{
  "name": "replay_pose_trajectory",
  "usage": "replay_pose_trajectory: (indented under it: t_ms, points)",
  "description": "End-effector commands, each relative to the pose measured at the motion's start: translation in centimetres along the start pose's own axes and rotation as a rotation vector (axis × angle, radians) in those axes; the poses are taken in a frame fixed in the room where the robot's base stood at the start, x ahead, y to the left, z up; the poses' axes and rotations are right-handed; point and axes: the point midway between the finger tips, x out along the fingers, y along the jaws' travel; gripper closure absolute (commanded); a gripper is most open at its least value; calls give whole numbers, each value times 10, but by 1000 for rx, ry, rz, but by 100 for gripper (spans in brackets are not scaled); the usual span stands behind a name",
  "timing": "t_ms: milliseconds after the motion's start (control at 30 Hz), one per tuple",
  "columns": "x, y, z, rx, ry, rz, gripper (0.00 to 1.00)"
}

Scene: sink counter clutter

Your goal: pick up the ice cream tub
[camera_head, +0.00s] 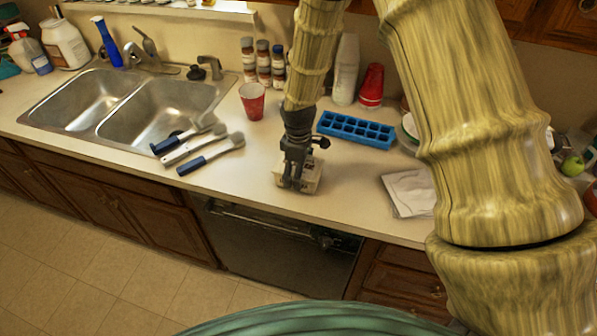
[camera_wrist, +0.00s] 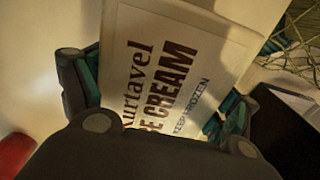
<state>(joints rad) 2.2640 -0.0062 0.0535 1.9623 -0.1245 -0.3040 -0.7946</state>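The ice cream tub (camera_head: 299,183) is a small pale box near the front edge of the counter, below my gripper (camera_head: 293,180). In the head view the gripper hides much of it, and it looks to be at counter level. In the wrist view the tub (camera_wrist: 185,55) shows its white printed face with "ICE CREAM" lettering. It fills the gap between the two fingers of my gripper (camera_wrist: 160,100). The teal pads lie against its left and right sides, so the gripper appears shut on it.
A blue ice tray (camera_head: 355,130) lies behind the tub. A red cup (camera_head: 252,101) and several brushes (camera_head: 205,150) are to the left, near the steel sink (camera_head: 160,110). White napkins (camera_head: 409,193) lie to the right. Bottles (camera_head: 264,65) and cup stacks (camera_head: 371,87) line the back.

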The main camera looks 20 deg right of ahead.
Motion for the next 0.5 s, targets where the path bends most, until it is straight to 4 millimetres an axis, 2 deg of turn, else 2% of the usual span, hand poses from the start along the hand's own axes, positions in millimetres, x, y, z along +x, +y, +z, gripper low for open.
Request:
replay_pose_trajectory:
  t_ms: [33,167,500]
  points:
    - [0,0,0,0,0,0,31]
    - [0,0,0,0,0,0,55]
    - [-2,0,0,0,1,0,56]
